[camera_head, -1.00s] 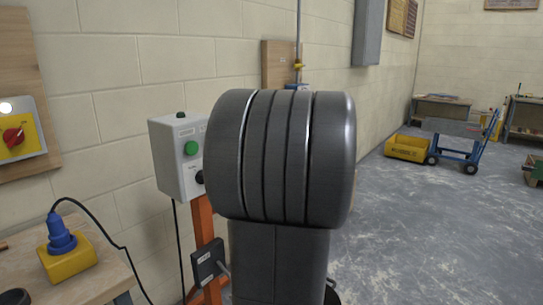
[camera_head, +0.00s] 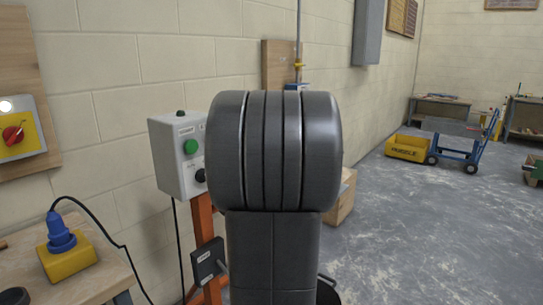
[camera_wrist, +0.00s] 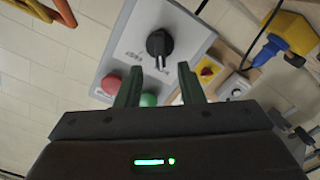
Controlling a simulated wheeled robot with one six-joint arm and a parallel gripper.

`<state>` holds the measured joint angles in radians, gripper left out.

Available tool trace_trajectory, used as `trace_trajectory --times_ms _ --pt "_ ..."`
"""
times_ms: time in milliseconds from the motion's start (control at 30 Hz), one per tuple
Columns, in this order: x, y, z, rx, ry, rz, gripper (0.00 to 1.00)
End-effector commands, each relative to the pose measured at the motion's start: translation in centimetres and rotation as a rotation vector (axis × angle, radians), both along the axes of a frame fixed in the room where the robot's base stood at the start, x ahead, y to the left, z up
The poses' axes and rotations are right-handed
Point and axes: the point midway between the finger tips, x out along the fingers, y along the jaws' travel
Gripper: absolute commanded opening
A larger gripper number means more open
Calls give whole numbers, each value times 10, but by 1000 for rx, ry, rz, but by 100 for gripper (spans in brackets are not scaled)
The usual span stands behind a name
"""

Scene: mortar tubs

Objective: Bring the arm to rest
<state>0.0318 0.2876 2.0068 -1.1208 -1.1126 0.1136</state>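My own dark arm fills the middle of the head view and hides my gripper there. In the wrist view my gripper (camera_wrist: 159,67) shows two dark green fingers standing apart, with nothing held between them. Beyond the fingers is a grey control box (camera_wrist: 190,32) with a black rotary knob (camera_wrist: 157,42), a red button (camera_wrist: 111,84) and a green button (camera_wrist: 148,100). I cannot tell the distance from the fingertips to the box. In the head view the same box (camera_head: 170,160) is on an orange post, left of my arm and partly hidden by it.
A wooden bench (camera_head: 88,284) with a blue plug in a yellow socket block (camera_head: 67,257) is at lower left. A red switch on a yellow plate (camera_head: 18,135) is on the wall. A wooden box (camera_head: 346,196) stands behind my arm.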

Motion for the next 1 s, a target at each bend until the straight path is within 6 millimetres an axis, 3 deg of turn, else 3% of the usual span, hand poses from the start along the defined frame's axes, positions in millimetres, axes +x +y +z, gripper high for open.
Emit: trace_trajectory --times_ms 300,1000 --pt "32 44 0 5 5 4 35" --pt "33 38 5 337 435 -1 35"
